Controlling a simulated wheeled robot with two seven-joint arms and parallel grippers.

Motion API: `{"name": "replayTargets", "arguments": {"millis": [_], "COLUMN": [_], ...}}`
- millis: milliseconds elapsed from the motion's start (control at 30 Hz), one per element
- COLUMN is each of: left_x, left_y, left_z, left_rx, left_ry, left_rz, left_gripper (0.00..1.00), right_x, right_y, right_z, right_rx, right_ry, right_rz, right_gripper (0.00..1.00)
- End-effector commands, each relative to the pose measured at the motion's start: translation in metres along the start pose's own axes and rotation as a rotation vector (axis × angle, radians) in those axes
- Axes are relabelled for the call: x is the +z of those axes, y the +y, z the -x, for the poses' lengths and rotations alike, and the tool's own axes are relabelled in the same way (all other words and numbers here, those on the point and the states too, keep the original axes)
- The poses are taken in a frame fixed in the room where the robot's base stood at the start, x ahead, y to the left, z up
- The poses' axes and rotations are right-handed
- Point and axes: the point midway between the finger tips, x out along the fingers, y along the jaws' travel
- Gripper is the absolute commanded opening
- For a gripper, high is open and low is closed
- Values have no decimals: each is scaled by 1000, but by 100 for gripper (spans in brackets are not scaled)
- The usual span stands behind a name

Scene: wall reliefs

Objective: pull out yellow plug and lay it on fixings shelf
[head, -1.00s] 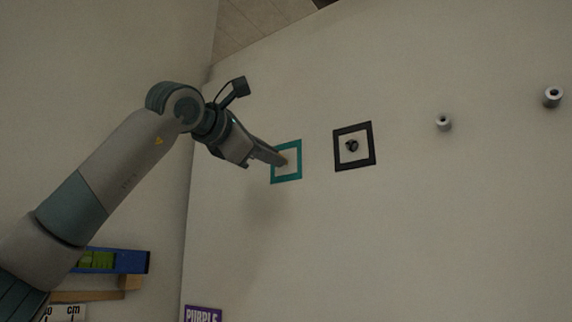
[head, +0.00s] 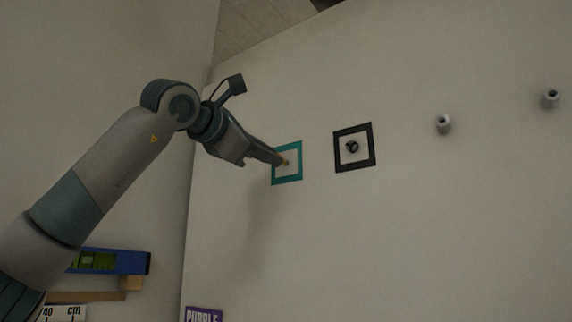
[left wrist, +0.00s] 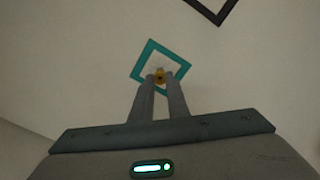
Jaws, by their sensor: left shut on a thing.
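I cannot tell how far the plug is from the wall. My right gripper is not in view. No shelf is clearly identifiable as the fixings shelf.
A black square frame (head: 369,160) with a dark round fitting (head: 352,147) is right of the teal one. Two grey cylinders (head: 443,124) (head: 550,98) stick out of the wall. A blue level (head: 132,262) lies above a wooden ledge (head: 95,296) at lower left. A purple sign (head: 204,314) is below.

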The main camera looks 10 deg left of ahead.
Motion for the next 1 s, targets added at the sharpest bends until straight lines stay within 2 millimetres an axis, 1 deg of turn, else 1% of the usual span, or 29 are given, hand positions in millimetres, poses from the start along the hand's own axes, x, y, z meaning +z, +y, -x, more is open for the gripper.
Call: {"name": "replayTargets", "arguments": {"millis": [433, 700, 1000], "left_x": [0, 0, 0], "left_y": [-1, -1, 0], "left_z": [20, 33, 40], "left_rx": [1, 0, 0], "left_ry": [-1, -1, 0], "left_rz": [0, 0, 0], "left_gripper": [0, 0, 0], "right_x": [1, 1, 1], "right_y": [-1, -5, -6], "right_z": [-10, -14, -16], "right_rx": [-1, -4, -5], "right_ry": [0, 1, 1], "right_rz": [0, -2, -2], "right_gripper": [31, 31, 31]}}
